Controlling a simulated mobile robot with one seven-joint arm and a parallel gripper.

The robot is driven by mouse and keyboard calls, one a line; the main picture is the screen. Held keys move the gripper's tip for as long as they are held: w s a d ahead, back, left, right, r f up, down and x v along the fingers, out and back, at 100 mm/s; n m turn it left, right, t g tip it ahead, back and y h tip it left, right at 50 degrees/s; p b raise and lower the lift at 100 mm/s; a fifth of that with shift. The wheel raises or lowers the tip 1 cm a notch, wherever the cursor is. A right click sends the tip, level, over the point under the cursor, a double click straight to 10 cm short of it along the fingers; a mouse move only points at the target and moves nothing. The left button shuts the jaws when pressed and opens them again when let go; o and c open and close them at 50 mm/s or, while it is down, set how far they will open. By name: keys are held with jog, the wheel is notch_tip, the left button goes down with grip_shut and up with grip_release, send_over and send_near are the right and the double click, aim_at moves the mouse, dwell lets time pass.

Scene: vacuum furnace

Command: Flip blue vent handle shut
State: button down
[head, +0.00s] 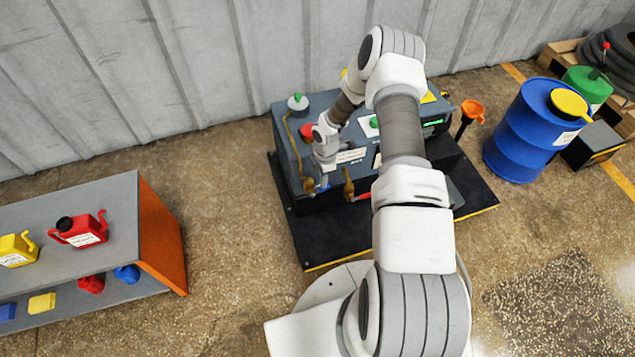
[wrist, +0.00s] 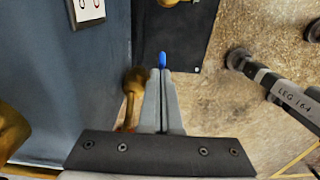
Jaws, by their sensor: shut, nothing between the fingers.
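The blue vent handle (head: 323,188) shows as a small blue piece low on the left front of the dark furnace unit (head: 293,158). My gripper (head: 322,178) is right at it and hides part of it. In the wrist view my gripper (wrist: 163,72) has its two fingers together with nothing held. The tip of the blue handle (wrist: 162,58) pokes out just beyond the fingertips. The rest of it is hidden behind the fingers, and I cannot tell whether they touch.
A brass fitting (wrist: 133,85) stands close left of the fingers. A red handle (head: 360,197) sits right of the blue one. The unit stands on a black mat (head: 325,248). A shelf (head: 120,215) with cans is at left, a blue drum (head: 520,140) at right.

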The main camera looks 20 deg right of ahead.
jog(key=shift+d+f+b, duration=0.3)
jog(key=shift+d+f, duration=0.2)
jog(key=shift+d+r, duration=0.1)
jog(key=shift+a+f+b, duration=0.3)
jog(key=shift+a+f, duration=0.1)
jog(key=shift+a, duration=0.35)
